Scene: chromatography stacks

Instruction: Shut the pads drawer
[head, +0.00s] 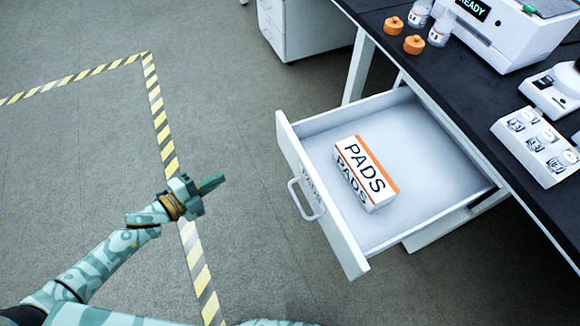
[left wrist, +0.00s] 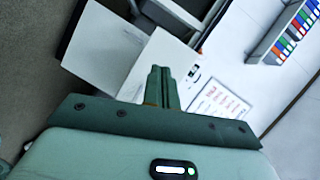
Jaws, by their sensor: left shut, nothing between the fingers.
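The pads drawer (head: 325,240) is white and stands pulled out from under the dark bench in the head view. Its front panel faces left and has a loop handle (head: 306,200). A white and orange box marked PADS (head: 366,172) lies inside it. My left gripper (head: 211,184) is shut and empty. It is left of the drawer front, apart from the handle, pointing toward it. In the left wrist view the shut fingers (left wrist: 161,88) show in front of white furniture that I cannot identify surely. My right gripper is not in view.
The dark bench top (head: 455,92) carries orange caps (head: 414,45), bottles (head: 440,28), a white machine (head: 500,30) and a white vial rack (head: 540,147). Another white cabinet (head: 310,28) stands at the back. Yellow-black floor tape (head: 160,118) runs left of the drawer. The floor there is clear.

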